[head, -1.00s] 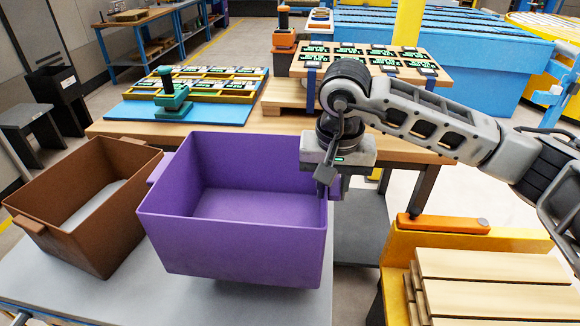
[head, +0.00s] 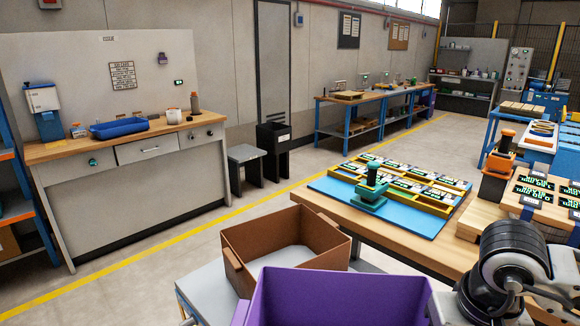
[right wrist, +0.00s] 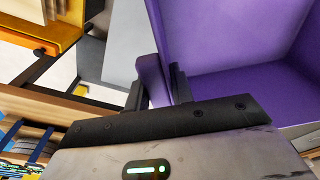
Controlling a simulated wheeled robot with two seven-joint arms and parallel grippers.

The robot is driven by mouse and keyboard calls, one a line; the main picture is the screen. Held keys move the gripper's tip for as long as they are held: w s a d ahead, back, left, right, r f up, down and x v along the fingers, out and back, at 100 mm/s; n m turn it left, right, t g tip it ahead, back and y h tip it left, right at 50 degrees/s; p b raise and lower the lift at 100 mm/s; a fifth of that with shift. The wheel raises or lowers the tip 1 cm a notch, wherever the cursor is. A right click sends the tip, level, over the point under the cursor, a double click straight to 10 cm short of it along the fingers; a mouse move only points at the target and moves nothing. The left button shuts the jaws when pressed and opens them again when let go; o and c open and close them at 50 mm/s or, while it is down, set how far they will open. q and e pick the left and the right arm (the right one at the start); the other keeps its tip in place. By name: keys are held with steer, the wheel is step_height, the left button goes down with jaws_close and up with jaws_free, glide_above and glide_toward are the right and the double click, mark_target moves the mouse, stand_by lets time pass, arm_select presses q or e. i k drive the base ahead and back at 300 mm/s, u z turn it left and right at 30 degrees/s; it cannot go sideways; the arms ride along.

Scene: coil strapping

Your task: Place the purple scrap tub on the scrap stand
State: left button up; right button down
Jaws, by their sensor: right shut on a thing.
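The purple scrap tub (head: 340,298) is at the bottom of the head view, cut off by the frame edge. Its base is hidden, so I cannot tell whether it hangs or rests. My right gripper (right wrist: 157,86) is shut on the tub's side handle (right wrist: 151,75), one dark finger on each side. My right arm comes in at the lower right of the head view. A small dark grey stand (head: 245,156), perhaps the scrap stand, is on the floor beside a black bin (head: 273,145); its top looks empty. My left gripper is not in view.
A brown tub (head: 285,240) sits on a grey surface (head: 205,292) left of the purple tub. A wooden table (head: 400,236) with a blue mat and green tool is beyond. A workbench (head: 120,150) lines the left wall. Open floor and a yellow line lie between.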

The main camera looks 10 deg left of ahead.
mark_target(242, 151)
steer(key=u, duration=2.05)
steer(key=i, duration=3.95)
steer(key=z, duration=2.85)
steer(key=i, duration=2.25)
steer(key=u, duration=0.05)
